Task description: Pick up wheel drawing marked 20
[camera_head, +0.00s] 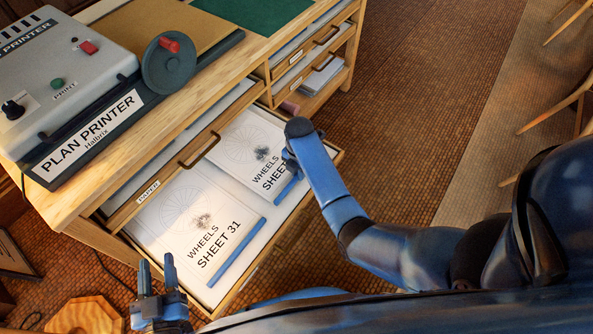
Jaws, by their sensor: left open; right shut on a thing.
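Two wheel drawings lie side by side in an open, pulled-out drawer. The left one (184,215) reads "WHEELS SHEET 31" and has a blue strip along its right edge. The right one (238,144) reads "WHEELS SHEET", with its number hidden behind my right gripper. My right gripper (289,165) is shut on the blue-strip edge of this right drawing; its fingertips are mostly hidden by my wrist. The drawing still appears to lie in the drawer. My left gripper (157,276) is open and empty, low at the left, in front of the drawer.
The plan printer (65,75) stands on the wooden cabinet top with a green mat (255,12). A drawer labelled "PAPER" (149,191) is above the open one. More drawers (310,50) are at the right end.

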